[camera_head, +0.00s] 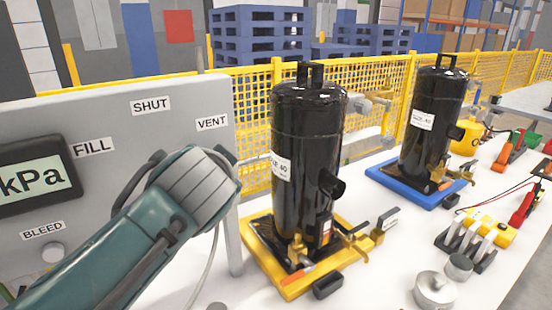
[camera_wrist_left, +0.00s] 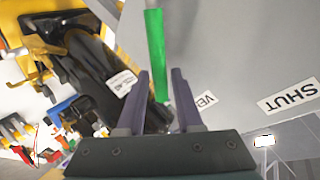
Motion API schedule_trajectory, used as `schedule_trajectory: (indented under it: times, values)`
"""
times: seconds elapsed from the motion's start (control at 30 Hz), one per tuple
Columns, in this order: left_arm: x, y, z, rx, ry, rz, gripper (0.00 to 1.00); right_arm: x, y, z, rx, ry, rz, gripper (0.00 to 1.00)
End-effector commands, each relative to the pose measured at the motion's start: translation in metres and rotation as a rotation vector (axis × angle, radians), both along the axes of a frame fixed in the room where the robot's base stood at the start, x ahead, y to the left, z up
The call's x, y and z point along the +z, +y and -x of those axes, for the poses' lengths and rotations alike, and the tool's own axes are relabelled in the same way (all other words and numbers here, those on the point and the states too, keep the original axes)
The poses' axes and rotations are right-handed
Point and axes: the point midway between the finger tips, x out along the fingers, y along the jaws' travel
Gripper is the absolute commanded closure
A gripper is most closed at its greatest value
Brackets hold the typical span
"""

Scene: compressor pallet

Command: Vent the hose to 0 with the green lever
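The green lever (camera_wrist_left: 154,45) shows in the left wrist view, running from the top edge down between the two fingers of my left gripper (camera_wrist_left: 159,76). The fingers are apart, with a gap on each side of the lever. In the head view my left arm covers the lever and the gripper. The grey panel (camera_head: 190,100) carries FILL, SHUT (camera_head: 151,105), VENT (camera_head: 212,123) and BLEED labels. The gauge display (camera_head: 32,180) reads kPa; its digits are out of frame. A pale hose (camera_head: 211,262) hangs beside the panel. My right gripper is not in view.
A black tank (camera_head: 305,130) on a yellow base (camera_head: 290,287) stands right of the panel. A second black tank (camera_head: 432,110) on a blue base (camera_head: 397,183) stands farther right. Metal weights (camera_head: 435,290) and small tools lie on the white table. Yellow mesh fencing runs behind.

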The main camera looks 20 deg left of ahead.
Motion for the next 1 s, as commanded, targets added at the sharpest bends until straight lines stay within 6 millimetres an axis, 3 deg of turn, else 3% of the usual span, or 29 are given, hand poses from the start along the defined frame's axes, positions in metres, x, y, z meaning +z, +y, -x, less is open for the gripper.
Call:
schedule_trajectory:
  times: [0.4,0.6,0.87,1.0]
  values:
    - [0.03,-0.029,0.058,0.0,0.001,0.003,0.65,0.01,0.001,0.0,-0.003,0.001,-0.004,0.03]
    - [0.036,-0.034,0.069,0.001,0.002,0.003,0.65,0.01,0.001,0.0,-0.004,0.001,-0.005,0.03]
    - [0.036,-0.034,0.07,0.0,0.001,0.001,0.65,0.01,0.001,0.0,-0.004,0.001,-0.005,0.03]
    - [0.027,-0.028,0.081,0.021,0.029,0.034,0.65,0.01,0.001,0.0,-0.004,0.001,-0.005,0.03]
